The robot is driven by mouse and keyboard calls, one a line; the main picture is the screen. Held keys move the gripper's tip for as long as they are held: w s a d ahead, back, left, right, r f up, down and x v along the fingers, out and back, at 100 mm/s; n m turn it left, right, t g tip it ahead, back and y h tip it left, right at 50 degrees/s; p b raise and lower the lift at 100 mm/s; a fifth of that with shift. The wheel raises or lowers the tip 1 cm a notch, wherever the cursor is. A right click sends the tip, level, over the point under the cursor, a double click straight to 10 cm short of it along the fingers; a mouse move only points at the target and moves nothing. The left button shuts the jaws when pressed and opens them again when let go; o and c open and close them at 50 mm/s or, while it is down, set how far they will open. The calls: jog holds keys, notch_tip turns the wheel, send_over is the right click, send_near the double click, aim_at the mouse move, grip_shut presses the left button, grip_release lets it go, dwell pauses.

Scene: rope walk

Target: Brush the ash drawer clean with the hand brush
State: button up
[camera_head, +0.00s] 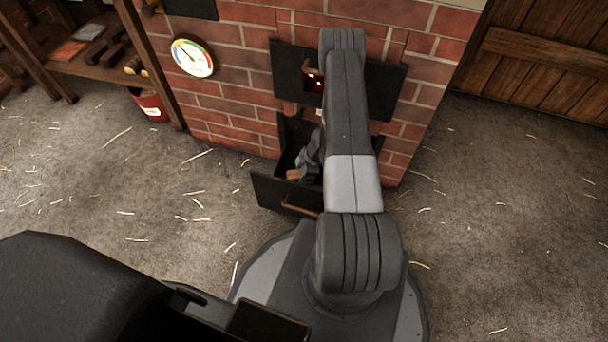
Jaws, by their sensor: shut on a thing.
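The ash drawer (270,192) is dark metal and stands pulled out from the foot of the brick furnace. Its front panel with a bronze-coloured handle faces me. My gripper (303,168) points down into the drawer, partly hidden behind my own arm. It is shut on the hand brush (293,175), of which only a small brown piece shows at the fingertips. The bristles and the right part of the drawer's inside are hidden. I cannot tell whether the brush touches the drawer floor or how much ash lies there.
The brick furnace (236,110) rises behind the drawer, with a dark firebox plate (388,90) and a round gauge (192,57). A wooden shelf (100,65) and red bucket (150,106) stand left. A wooden door (550,70) is right. The straw-strewn floor is open on both sides.

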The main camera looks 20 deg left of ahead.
jog(key=shift+a, duration=1.35)
jog(key=shift+d+f, duration=0.15)
jog(key=shift+d, duration=1.85)
jog(key=shift+r+p, duration=2.35)
jog(key=shift+r, duration=0.7)
jog(key=shift+r+p, duration=1.2)
jog(key=shift+r, duration=0.3)
